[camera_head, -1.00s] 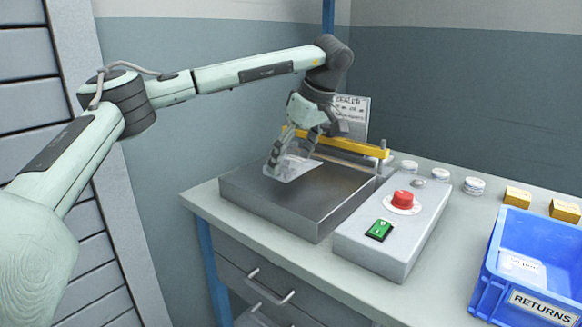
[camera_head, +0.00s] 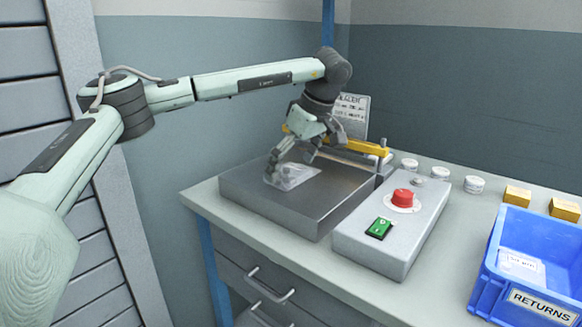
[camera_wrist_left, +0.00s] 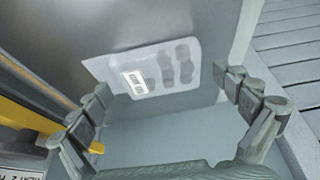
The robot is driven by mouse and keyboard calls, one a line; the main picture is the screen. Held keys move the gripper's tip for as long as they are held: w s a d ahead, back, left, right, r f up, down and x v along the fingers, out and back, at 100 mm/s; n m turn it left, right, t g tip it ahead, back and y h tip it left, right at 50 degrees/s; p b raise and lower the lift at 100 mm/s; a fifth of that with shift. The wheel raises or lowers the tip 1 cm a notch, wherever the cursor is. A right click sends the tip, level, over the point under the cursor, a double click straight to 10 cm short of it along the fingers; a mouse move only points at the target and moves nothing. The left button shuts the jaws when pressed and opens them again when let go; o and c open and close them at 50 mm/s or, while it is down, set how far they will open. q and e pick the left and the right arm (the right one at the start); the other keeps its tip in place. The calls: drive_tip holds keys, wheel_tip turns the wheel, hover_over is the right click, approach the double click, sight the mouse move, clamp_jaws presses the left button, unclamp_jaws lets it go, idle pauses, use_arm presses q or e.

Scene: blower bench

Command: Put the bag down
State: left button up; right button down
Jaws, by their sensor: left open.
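The clear bag (camera_head: 292,178) with a white label lies on the flat steel plate (camera_head: 335,193) of the sealer on the bench. It also shows in the left wrist view (camera_wrist_left: 155,62), with several dark round shapes inside. My left gripper (camera_head: 292,157) is open just above the bag. In the left wrist view the spread fingers of my left gripper (camera_wrist_left: 160,92) are on either side of the bag and look clear of it. My right gripper is not in view.
A yellow bar (camera_head: 365,147) crosses the plate's back edge, near my gripper. A control box (camera_head: 385,245) with a red button and a green switch stands to the right. A blue returns crate (camera_head: 495,270), white pucks and yellow blocks (camera_head: 517,196) are farther right.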

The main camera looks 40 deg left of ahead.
use_arm(q)
drive_tip(key=v, duration=0.7)
drive_tip(key=shift+p+v, duration=0.55)
drive_tip(key=shift+v, duration=2.1)
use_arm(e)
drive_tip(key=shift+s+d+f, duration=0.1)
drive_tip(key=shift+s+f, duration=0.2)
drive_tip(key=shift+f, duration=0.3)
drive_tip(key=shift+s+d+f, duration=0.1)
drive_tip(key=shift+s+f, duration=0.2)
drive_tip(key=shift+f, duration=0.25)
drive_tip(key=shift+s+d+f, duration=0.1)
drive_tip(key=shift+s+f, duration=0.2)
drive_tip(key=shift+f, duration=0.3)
